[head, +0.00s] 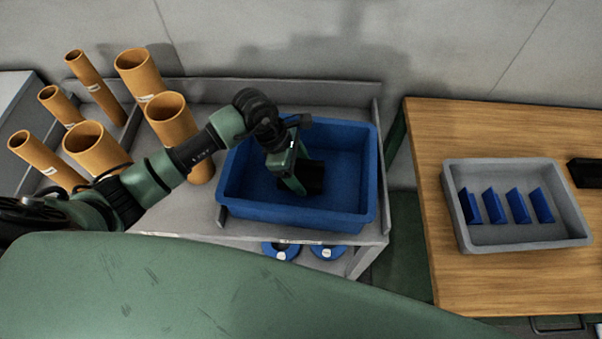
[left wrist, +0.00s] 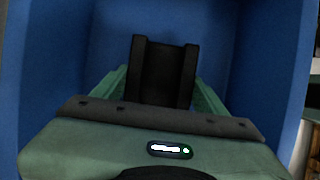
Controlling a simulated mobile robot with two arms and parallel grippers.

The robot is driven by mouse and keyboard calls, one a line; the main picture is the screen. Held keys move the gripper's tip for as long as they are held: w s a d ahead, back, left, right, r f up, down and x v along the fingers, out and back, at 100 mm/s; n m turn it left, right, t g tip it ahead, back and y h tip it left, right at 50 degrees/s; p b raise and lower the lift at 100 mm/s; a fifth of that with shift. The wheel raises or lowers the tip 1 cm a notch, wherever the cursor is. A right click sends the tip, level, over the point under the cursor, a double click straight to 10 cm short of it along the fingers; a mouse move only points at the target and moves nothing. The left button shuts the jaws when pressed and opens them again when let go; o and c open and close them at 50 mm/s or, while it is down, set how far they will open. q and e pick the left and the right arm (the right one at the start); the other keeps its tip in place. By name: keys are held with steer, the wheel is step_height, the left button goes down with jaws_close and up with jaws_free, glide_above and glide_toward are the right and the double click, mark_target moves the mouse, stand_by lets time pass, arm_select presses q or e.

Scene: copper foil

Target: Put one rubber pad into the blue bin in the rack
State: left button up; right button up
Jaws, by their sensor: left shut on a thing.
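The blue bin (head: 240,200) sits on the top level of the grey rack (head: 300,236). My left gripper (head: 300,182) reaches down inside the bin and is shut on a black rubber pad (head: 315,176). In the left wrist view the pad (left wrist: 162,72) is a dark block with raised side edges, held between the green fingers (left wrist: 160,92), with blue bin walls around it. I cannot tell whether the pad touches the bin floor. The rest of the bin looks empty. My right gripper is not in view.
Several orange tubes (head: 170,118) stand left of the bin, close to my left arm. Blue rolls (head: 327,252) lie on the lower level. A grey tray (head: 580,240) with several blue pieces (head: 517,206) is on the wooden table (head: 470,290), near a black object (head: 586,172).

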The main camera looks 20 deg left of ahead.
arm_select(q)
step_height(320, 180, down, 2)
steer(key=shift+f, duration=0.35)
steer(key=o, duration=1.5)
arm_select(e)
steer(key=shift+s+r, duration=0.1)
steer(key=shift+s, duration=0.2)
arm_select(q)
steer(key=shift+r, duration=0.15)
steer(key=b+v, duration=0.2)
steer(key=v, duration=0.9)
steer(key=shift+a+r, duration=0.15)
steer(key=shift+r, duration=0.35)
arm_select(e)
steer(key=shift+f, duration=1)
